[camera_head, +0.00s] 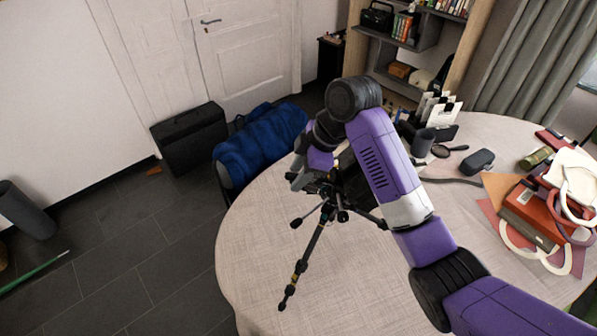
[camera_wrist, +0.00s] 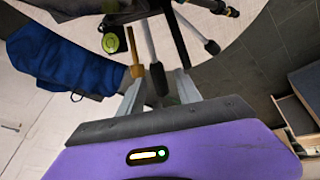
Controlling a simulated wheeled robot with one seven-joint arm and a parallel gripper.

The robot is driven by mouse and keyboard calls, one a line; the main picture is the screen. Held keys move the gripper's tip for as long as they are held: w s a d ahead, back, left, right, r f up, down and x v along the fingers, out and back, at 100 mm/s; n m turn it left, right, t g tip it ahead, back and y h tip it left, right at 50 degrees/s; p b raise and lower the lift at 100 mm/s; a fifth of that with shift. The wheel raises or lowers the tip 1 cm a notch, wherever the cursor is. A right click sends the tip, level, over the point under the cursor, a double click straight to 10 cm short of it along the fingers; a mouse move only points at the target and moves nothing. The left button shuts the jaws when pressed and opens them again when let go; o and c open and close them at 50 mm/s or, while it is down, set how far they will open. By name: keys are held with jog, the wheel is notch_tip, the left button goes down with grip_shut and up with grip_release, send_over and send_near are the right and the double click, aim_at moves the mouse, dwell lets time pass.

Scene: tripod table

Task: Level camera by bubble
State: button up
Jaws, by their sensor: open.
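A black tripod (camera_head: 310,246) stands on the round table with its legs spread. Its head and any camera on it are largely hidden behind my arm in the head view. My gripper (camera_head: 300,180) is at the tripod's top. In the wrist view, my gripper (camera_wrist: 161,80) has its two grey fingers apart. A dark grip on a rod (camera_wrist: 157,78) shows between them; I cannot tell whether it touches either finger. A round yellow-green bubble level (camera_wrist: 114,41) lies just beyond the left finger. I cannot make out where its bubble sits.
The pale round table (camera_head: 265,225) has free room left of and in front of the tripod. A dark cup (camera_head: 422,143), a magnifier (camera_head: 441,151), a dark case (camera_head: 478,161) and books (camera_head: 533,213) are to the right. A blue bag (camera_head: 262,142) is behind the table.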

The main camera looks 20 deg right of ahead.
grip_shut()
dwell(1.3)
